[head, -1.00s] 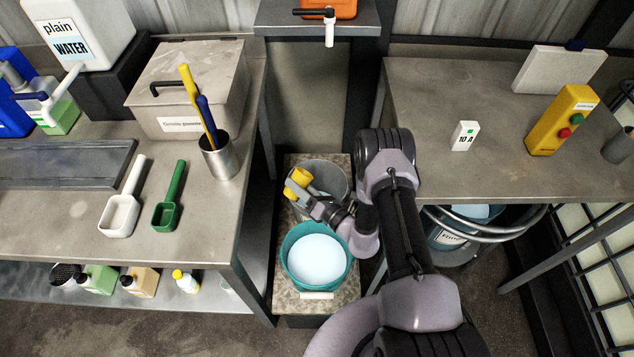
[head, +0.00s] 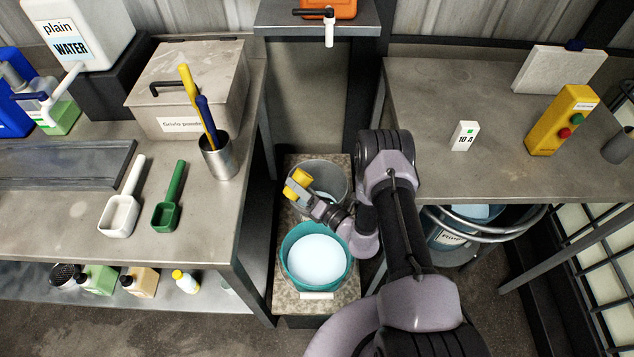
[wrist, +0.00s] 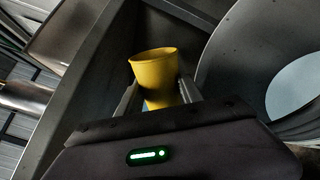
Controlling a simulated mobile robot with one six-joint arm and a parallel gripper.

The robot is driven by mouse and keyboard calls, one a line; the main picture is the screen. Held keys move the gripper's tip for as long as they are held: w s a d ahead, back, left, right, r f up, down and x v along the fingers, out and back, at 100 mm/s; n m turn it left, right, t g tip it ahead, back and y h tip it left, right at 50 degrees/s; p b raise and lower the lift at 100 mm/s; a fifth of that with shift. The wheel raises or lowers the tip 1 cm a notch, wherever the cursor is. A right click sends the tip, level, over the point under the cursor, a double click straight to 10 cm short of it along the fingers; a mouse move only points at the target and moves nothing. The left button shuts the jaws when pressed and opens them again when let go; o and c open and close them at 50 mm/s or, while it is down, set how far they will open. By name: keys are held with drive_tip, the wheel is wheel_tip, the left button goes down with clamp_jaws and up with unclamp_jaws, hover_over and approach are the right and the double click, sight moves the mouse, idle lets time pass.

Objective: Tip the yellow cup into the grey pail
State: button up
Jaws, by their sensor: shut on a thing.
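The yellow cup (head: 301,177) is held in my gripper (head: 299,187) at the left rim of the grey pail (head: 334,170) in the head view. In the wrist view the yellow cup (wrist: 152,68) sits between the two fingers of my gripper (wrist: 158,94), which are shut on it. The cup looks tilted in the head view, and its contents cannot be seen. The grey pail stands behind a teal pail, and my arm partly covers it. A curved grey wall with a pale round area fills the right of the wrist view.
The teal pail (head: 289,265) holds pale liquid and stands just in front of the grey pail. Both stand on a speckled slab (head: 285,300) in the gap between the left bench (head: 215,225) and the right bench (head: 480,175). The bench edges are close on both sides.

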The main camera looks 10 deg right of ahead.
drive_tip(key=shift+d+r+m, duration=0.1)
drive_tip(key=shift+r+m, duration=0.25)
drive_tip(key=shift+m, duration=0.4)
drive_tip(key=shift+r+m, duration=0.3)
drive_tip(key=shift+m, duration=0.45)
idle(0.4)
drive_tip(key=shift+w+d+f+m+b, duration=0.4)
drive_tip(key=shift+w+d+m+b, duration=0.25)
drive_tip(key=shift+m, duration=0.25)
drive_tip(key=shift+d+r+m, duration=0.25)
drive_tip(key=shift+r+m, duration=0.15)
drive_tip(key=shift+m, duration=0.5)
idle(0.5)
drive_tip(key=shift+w+d+f+m+b, duration=0.2)
drive_tip(key=shift+f+m+b, duration=0.35)
drive_tip(key=shift+m, duration=0.35)
drive_tip(key=shift+w+d+r+m, duration=0.2)
drive_tip(key=shift+d+r+m, duration=0.15)
drive_tip(key=shift+m, duration=0.65)
drive_tip(key=shift+w+d+r+m, duration=0.2)
drive_tip(key=shift+d+r+m, duration=0.1)
drive_tip(key=shift+m, duration=0.7)
idle(0.9)
